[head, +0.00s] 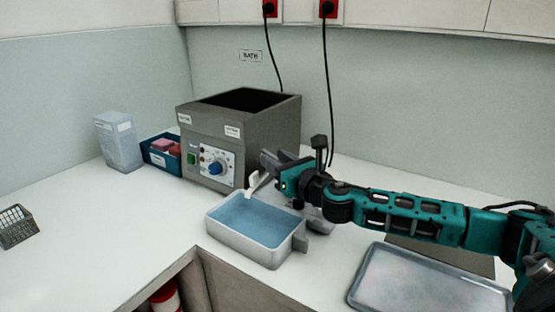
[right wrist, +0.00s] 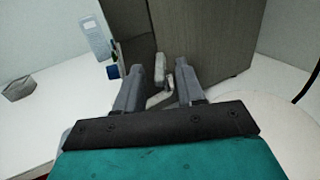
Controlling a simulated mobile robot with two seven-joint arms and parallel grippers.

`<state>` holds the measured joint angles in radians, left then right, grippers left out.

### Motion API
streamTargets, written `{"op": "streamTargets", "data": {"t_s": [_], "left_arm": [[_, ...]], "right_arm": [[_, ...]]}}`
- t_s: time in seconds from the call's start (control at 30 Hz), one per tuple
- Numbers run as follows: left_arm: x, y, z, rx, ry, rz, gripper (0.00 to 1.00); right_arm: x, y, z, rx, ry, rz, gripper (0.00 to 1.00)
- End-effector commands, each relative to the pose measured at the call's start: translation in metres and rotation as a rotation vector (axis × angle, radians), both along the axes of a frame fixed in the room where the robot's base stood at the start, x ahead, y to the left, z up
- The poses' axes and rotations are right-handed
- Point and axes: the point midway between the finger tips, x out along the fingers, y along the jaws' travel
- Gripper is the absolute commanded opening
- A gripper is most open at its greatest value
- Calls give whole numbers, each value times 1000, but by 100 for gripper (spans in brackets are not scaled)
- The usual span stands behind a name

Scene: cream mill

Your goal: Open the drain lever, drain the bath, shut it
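The grey bath (head: 265,133) stands against the back wall, with a control panel (head: 207,164) on its front. My right gripper (head: 263,172) is at the bath's lower front right corner. In the right wrist view its two fingers (right wrist: 157,88) are spread apart. A light grey lever-like piece (right wrist: 160,70) on the bath's side shows between and just beyond the fingertips, with no finger clearly pressed on it. In the head view the gripper and arm mostly hide this spot. A metal pan (head: 274,253) holding blue liquid stands below it. My left gripper is not in view.
A blue bin (head: 161,166) and a translucent container (head: 118,141) stand left of the bath. A wire basket (head: 17,226) is at the far left. A flat metal tray (head: 420,285) lies at the right, under my arm.

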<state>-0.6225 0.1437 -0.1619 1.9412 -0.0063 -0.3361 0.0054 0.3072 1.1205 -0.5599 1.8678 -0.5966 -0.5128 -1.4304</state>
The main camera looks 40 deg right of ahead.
Motion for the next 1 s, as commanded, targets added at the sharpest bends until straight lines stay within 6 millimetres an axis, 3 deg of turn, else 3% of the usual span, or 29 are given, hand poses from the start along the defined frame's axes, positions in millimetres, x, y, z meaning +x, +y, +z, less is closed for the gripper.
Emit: {"op": "streamTargets", "data": {"t_s": [0.27, 0.67, 1.0], "left_arm": [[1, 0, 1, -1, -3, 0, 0], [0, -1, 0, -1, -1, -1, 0], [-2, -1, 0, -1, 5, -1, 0]], "right_arm": [[1, 0, 0, 1, 0, 0, 38], [1, 0, 0, 0, 0, 0, 1], [1, 0, 1, 1, 0, -5, 0]]}}
